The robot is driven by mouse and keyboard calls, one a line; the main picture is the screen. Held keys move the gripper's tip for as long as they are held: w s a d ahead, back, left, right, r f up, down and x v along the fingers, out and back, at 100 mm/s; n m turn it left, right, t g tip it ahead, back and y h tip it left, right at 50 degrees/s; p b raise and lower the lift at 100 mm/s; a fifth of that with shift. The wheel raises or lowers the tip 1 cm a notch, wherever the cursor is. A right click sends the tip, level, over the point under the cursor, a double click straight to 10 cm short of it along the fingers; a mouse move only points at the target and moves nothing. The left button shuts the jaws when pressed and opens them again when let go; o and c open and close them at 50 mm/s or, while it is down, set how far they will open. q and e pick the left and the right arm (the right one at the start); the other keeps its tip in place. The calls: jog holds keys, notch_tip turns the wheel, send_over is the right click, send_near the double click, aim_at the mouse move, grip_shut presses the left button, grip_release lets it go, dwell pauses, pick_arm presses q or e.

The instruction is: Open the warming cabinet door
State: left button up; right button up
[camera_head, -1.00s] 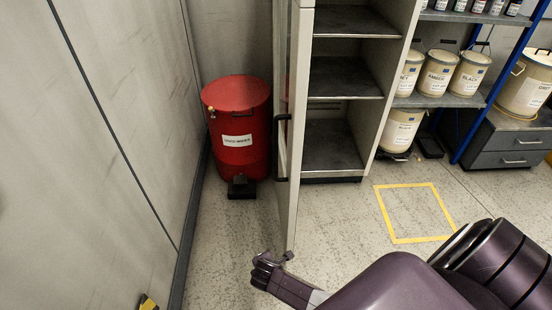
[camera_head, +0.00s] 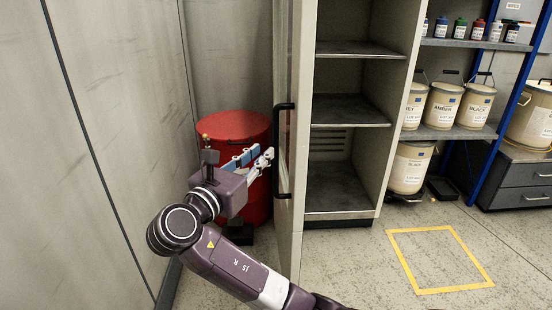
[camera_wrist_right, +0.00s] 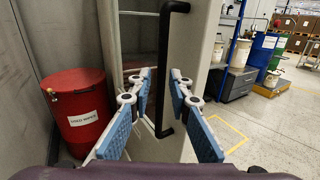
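The warming cabinet (camera_head: 392,130) stands with its door (camera_head: 298,120) swung wide open, edge towards me, and the shelved inside bare. A black vertical bar handle (camera_head: 284,150) is on the door's left face; it also shows in the right wrist view (camera_wrist_right: 165,65). My right gripper (camera_head: 266,160) is left of the door, its fingertips pointing at the handle from close by. In the right wrist view its blue-padded fingers (camera_wrist_right: 160,82) are spread, and the handle lies ahead between the tips. I cannot tell whether they touch it. My left gripper is not in view.
A red drum (camera_head: 233,125) stands behind my right gripper, near the left wall (camera_head: 100,100). Right of the cabinet is a blue-framed rack with several cream pails (camera_head: 442,105). The floor around the yellow square (camera_head: 440,260) is clear.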

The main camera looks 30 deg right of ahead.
aim_at(274, 142)
jog(key=b+x, duration=0.1)
jog(key=x, duration=0.6)
jog(key=shift+d+b, duration=0.3)
jog(key=shift+d, duration=0.15)
grip_shut()
